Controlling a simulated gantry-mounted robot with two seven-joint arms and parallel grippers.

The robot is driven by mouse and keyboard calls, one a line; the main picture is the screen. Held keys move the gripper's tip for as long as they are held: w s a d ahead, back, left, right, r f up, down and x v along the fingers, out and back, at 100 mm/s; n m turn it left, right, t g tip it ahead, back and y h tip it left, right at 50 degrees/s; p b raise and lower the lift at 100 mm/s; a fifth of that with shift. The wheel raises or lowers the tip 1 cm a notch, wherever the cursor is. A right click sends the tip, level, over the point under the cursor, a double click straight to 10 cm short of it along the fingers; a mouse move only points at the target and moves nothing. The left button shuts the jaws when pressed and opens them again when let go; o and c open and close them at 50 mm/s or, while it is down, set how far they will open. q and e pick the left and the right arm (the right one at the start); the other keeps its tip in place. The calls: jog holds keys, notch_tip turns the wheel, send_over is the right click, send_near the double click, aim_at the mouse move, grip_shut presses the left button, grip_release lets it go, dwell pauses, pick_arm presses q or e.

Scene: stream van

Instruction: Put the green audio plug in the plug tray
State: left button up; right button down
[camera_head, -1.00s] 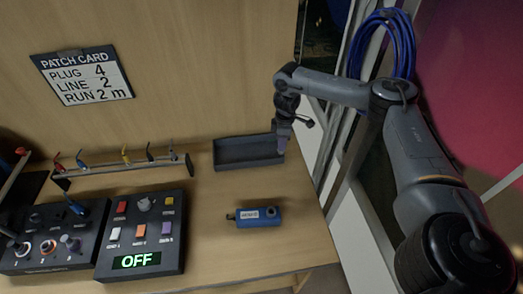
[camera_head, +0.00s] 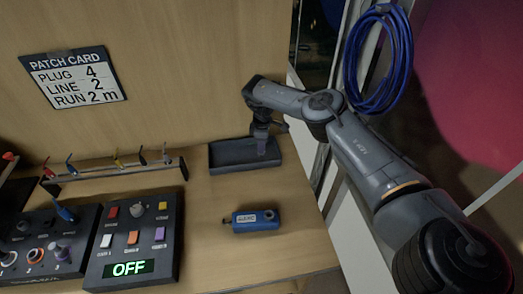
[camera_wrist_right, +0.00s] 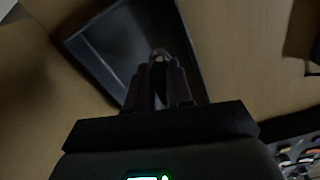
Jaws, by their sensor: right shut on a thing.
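The plug tray (camera_head: 226,156) is a shallow dark rectangular tray at the back right of the wooden bench. My right gripper (camera_head: 262,150) points down over its right part. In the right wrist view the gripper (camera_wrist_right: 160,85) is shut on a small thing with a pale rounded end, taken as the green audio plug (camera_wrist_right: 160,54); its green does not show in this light. The tray (camera_wrist_right: 115,45) lies behind it in that view. I cannot tell whether the plug touches the tray floor. My left gripper is not in view.
A rack (camera_head: 115,172) with several coloured plugs stands left of the tray. In front are a button box (camera_head: 130,245) reading OFF, a knob panel (camera_head: 45,245) and a blue box (camera_head: 255,220). A patch card (camera_head: 75,77) hangs on the back wall. Bare bench surrounds the blue box.

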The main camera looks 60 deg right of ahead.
notch_tip(320, 180, down, 3)
jog(key=shift+a+r+b, duration=0.1)
jog(key=shift+r+b, duration=0.05)
jog(key=shift+b, duration=0.15)
jog(key=c, duration=1)
grip_release()
